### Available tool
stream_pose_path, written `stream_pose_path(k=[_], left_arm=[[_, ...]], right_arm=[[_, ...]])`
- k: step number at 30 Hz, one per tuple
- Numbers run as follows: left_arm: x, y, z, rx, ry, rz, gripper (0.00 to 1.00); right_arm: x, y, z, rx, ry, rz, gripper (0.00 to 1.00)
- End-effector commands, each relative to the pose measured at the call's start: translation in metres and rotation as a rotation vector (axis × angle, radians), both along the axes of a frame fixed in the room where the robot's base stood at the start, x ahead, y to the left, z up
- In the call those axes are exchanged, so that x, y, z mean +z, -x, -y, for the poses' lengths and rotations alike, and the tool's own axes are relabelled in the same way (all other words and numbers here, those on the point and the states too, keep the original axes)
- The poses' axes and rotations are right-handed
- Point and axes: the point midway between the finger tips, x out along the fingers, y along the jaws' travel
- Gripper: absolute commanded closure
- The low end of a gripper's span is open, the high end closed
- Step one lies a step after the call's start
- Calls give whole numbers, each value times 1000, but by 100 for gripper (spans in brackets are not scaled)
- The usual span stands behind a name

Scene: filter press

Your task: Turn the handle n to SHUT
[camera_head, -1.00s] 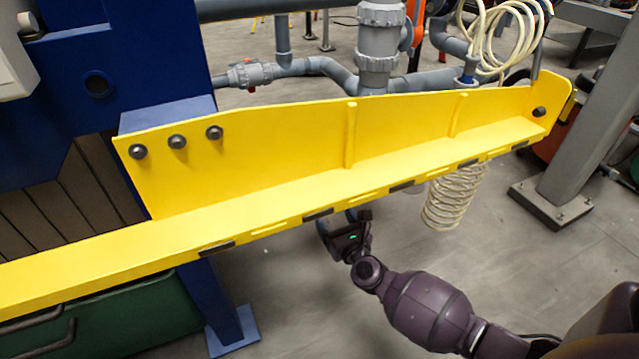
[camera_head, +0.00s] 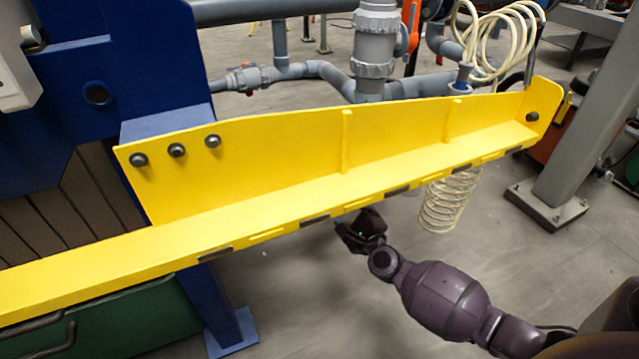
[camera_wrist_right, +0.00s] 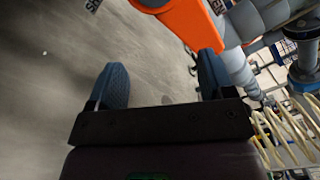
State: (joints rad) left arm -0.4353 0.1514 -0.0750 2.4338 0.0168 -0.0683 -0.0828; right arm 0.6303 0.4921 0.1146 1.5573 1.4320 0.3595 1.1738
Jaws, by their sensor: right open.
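An orange lever-like part (camera_wrist_right: 182,20) lies beyond my fingertips in the right wrist view, against grey pipework. White letters on a dark patch (camera_wrist_right: 92,4) are cut off at the top edge of that view. In the head view an orange part (camera_head: 408,14) stands beside the upright grey valve pipe (camera_head: 375,50); I cannot tell whether it is the same piece or which is handle n. My right gripper (camera_wrist_right: 163,82) is open, with nothing between its fingers. In the head view it (camera_head: 350,232) is below the yellow beam's lower edge. My left gripper is out of view.
A long yellow beam (camera_head: 250,175) crosses the head view between my right arm and the pipes. A coiled cream hose (camera_head: 450,200) hangs below it. A grey post (camera_head: 590,130) stands at right. A small red-handled valve (camera_head: 247,80) is at left on the piping.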

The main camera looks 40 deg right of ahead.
Motion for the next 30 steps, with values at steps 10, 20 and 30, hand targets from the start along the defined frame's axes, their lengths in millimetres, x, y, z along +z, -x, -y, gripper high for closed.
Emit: stream_pose_path(k=[10, 20, 30], left_arm=[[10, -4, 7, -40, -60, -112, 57], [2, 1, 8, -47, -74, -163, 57], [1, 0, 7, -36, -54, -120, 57]], right_arm=[[38, -3, 10, 0, 403, -78, 25], [31, -23, 19, 4, 574, -137, 25], [31, -65, 29, 4, 571, -135, 25]])
